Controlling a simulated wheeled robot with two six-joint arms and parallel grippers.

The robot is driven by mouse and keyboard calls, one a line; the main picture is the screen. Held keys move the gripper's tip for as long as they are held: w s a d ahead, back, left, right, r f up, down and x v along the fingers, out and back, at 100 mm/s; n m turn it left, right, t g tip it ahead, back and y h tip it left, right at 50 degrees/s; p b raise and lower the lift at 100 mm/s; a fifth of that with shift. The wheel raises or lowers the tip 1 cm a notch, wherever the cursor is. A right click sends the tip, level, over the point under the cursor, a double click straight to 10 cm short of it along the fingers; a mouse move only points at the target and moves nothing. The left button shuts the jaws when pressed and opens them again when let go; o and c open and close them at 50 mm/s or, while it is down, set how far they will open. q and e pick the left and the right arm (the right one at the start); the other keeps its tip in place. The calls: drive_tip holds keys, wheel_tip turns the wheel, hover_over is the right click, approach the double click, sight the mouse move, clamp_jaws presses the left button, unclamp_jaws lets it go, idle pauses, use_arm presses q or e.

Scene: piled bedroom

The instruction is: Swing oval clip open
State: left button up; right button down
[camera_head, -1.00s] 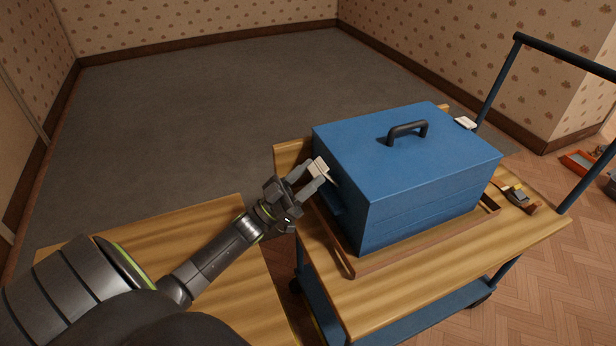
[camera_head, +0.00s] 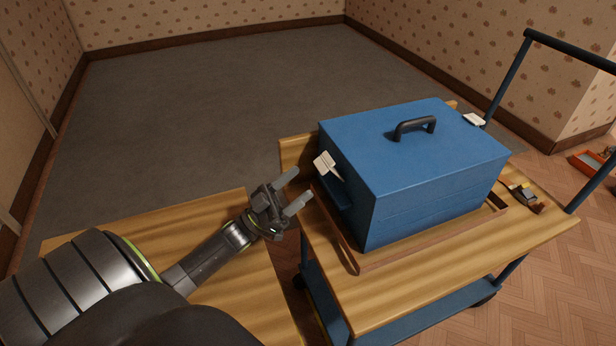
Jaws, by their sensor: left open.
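A blue box (camera_head: 430,165) with a black top handle (camera_head: 415,127) sits on a wooden-topped trolley. A small white tab (camera_head: 325,163), which may be the clip, stands out from the box's left side, tilted outward. A blue ledge (camera_head: 336,194) shows just below it. A similar white piece (camera_head: 473,120) shows at the box's far right side. My left gripper (camera_head: 298,188) is open and empty, to the left of and slightly below the white tab, apart from it. My right gripper is out of view.
The box stands within a low brown wooden frame (camera_head: 375,262) on the trolley top (camera_head: 400,296). A small tool-like object (camera_head: 524,196) lies right of the box. A wooden table (camera_head: 150,240) lies under my left arm. An orange tray (camera_head: 588,163) is on the floor.

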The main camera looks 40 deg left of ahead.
use_arm(q)
drive_tip(key=shift+v, duration=1)
